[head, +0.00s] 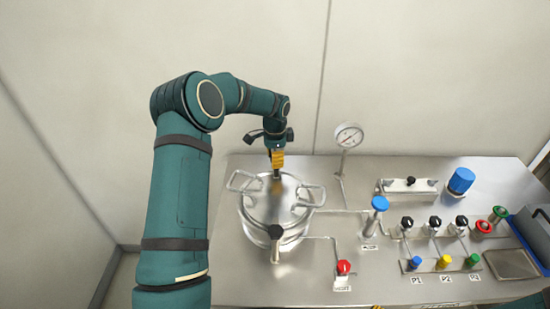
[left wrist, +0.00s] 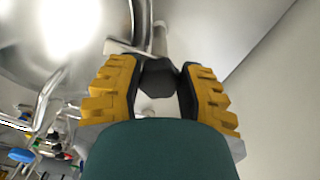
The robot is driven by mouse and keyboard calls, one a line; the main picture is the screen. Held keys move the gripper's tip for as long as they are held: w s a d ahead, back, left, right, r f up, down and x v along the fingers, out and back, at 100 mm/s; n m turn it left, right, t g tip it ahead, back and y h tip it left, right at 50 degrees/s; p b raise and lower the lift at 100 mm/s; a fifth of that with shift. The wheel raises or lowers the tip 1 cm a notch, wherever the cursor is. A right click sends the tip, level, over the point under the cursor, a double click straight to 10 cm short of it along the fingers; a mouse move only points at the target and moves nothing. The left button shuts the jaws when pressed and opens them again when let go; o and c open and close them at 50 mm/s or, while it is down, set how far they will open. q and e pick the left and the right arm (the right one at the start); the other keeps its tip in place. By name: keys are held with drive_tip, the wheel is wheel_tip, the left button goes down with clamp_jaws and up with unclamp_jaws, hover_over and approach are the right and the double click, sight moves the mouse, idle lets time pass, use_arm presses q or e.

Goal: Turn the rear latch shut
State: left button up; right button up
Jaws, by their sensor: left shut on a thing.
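The round steel vessel (head: 258,212) with its shiny lid and two loop handles stands on the left of the steel bench. My left gripper (head: 278,162) reaches down at the vessel's rear edge. Its yellow fingers are shut on the dark knob of the rear latch (left wrist: 158,78), which shows between them in the left wrist view (left wrist: 163,92). In the head view the fingers mostly hide this latch. A front latch (head: 276,245) with a black knob stands upright at the vessel's near edge. My right gripper is not in view.
A pressure gauge (head: 348,136) stands on a stalk right of the vessel. A blue-topped valve (head: 379,205), a red knob (head: 344,267) and several black knobs with pipes fill the bench's right side. A pale wall (head: 420,70) rises behind the bench.

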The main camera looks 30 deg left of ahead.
use_arm(q)
drive_tip(key=o, duration=1.2)
wheel_tip(320, 180, up, 12)
